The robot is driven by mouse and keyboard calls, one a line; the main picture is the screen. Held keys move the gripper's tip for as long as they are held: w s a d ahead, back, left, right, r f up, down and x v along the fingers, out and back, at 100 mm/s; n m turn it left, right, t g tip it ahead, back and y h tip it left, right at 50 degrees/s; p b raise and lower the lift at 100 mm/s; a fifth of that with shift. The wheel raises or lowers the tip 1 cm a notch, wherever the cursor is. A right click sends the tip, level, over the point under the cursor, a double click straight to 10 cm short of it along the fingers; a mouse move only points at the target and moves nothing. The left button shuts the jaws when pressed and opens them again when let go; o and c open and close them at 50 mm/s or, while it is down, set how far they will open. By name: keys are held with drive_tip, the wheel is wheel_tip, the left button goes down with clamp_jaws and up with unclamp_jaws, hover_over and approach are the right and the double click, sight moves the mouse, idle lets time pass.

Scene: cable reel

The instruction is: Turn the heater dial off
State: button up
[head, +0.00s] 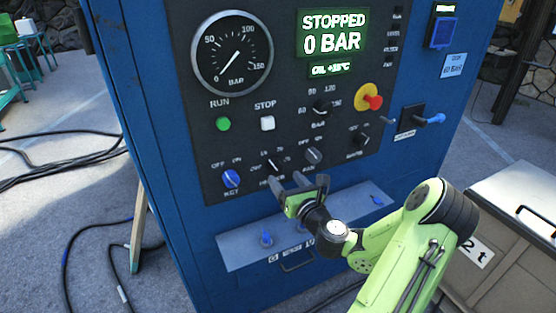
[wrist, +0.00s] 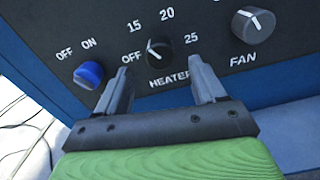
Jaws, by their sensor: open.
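The heater dial (wrist: 160,49) is a small black knob with a white pointer line, on the dark control panel. In the wrist view its pointer leans up and left, between the OFF and 15 marks. It also shows small in the head view (head: 277,167), just above my gripper. My gripper (head: 286,181) is open and empty, its fingers towards the panel. In the wrist view the two fingers of my gripper (wrist: 160,72) stand below and to either side of the dial, apart from it. The HEATER label shows between them.
A blue key switch (wrist: 88,74) is left of the heater dial, and the fan dial (wrist: 253,24) is to its right. Below the panel a grey-blue ledge (head: 235,252) carries blue handles. The display (head: 333,33) reads STOPPED, 0 BAR. A red-and-yellow emergency button (head: 372,101) sits farther right.

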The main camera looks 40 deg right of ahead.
sight(277, 170)
drive_tip(key=x, duration=0.5)
drive_tip(key=shift+w+d+f+p, duration=0.1)
drive_tip(key=shift+w+d+p, duration=0.05)
drive_tip(key=shift+w+p, duration=0.25)
drive_tip(key=c, duration=1.1)
drive_tip(key=shift+o, duration=0.2)
drive_tip(key=shift+n, duration=0.5)
drive_tip(key=n+b, duration=0.1)
drive_tip(key=n, duration=0.3)
drive_tip(key=shift+f+n+b, duration=0.1)
drive_tip(key=shift+n+b, duration=0.25)
drive_tip(key=shift+n, duration=0.05)
drive_tip(key=n+b, duration=0.3)
drive_tip(key=n, duration=0.3)
